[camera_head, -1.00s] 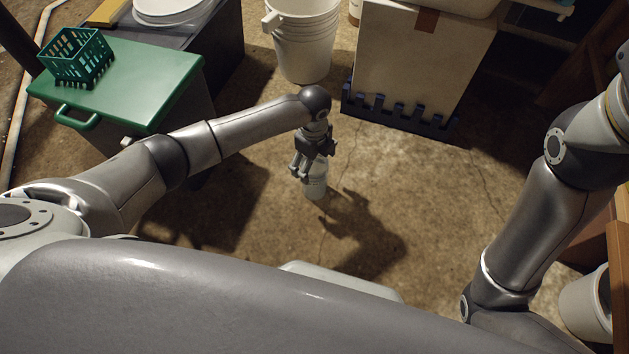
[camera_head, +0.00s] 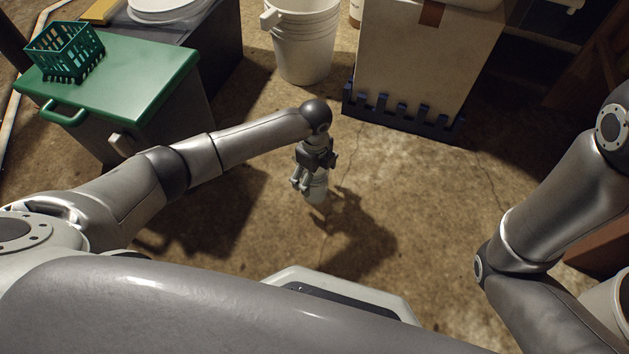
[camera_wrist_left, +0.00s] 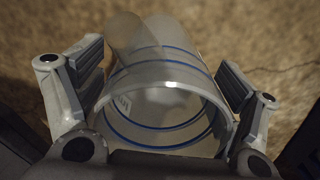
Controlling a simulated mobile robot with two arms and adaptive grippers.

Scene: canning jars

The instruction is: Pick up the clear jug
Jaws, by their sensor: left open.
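The clear jug (camera_head: 316,188) stands on the floor in the head view, partly hidden behind my left gripper. In the left wrist view the jug (camera_wrist_left: 165,70) is a see-through cylinder with blue bands, its round open mouth facing the camera. My left gripper (camera_head: 306,184) is open and points down at the jug. In the left wrist view its two fingers (camera_wrist_left: 168,85) stand on either side of the jug, with a small gap visible at the right finger; contact on the left side is hard to tell. My right arm shows at the right, but its gripper is out of view.
A green-lidded bin (camera_head: 125,85) with a green basket (camera_head: 66,52) stands at the left. Stacked white buckets (camera_head: 303,50) and a large box (camera_head: 415,60) on a dark blue base (camera_head: 400,113) stand at the back. The floor around the jug is clear.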

